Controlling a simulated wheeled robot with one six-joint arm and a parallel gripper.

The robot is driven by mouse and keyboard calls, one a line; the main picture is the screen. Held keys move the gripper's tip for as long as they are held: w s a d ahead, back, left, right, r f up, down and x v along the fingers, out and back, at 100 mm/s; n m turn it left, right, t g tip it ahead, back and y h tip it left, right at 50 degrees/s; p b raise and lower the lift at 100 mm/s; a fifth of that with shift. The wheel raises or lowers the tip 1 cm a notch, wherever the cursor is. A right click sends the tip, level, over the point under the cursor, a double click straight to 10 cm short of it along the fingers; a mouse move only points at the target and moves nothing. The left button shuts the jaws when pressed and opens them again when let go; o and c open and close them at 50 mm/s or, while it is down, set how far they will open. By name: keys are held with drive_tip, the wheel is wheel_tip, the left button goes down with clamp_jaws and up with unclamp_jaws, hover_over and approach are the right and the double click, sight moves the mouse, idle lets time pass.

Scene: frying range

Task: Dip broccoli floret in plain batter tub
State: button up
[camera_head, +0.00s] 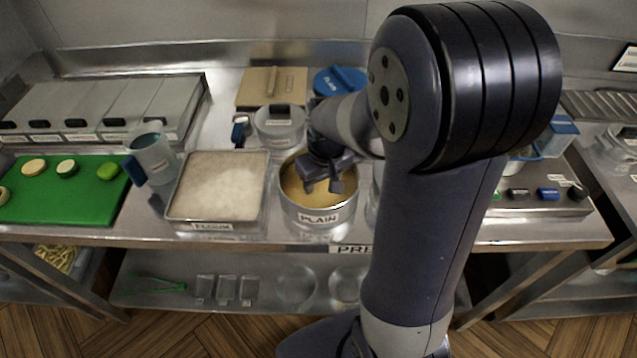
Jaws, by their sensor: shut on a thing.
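The plain batter tub (318,216) is a round metal tub labelled PLAIN, standing near the front edge of the steel counter with yellow-tan batter in it. My gripper (322,187) reaches down over the tub's opening, with its fingertips low at the batter, inside the rim as seen from here. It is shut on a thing. The broccoli floret cannot be made out; what is between the fingers is hidden by them or by the batter.
A flour tray (216,187) stands just left of the tub. A lidded pot (279,124) is behind it. A jug (151,156) and a green board (66,200) with vegetable pieces lie farther left.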

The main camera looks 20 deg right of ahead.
sight(320, 187)
drive_tip(key=shift+a, duration=0.55)
drive_tip(key=shift+d, duration=0.3)
drive_tip(key=shift+r, duration=0.1)
idle(0.5)
drive_tip(key=shift+r+p, duration=4.2)
drive_tip(key=shift+r, duration=0.9)
drive_tip(key=shift+c, duration=0.2)
wheel_tip(320, 187, up, 3)
drive_tip(key=shift+p, duration=1.2)
drive_tip(key=shift+f, duration=0.1)
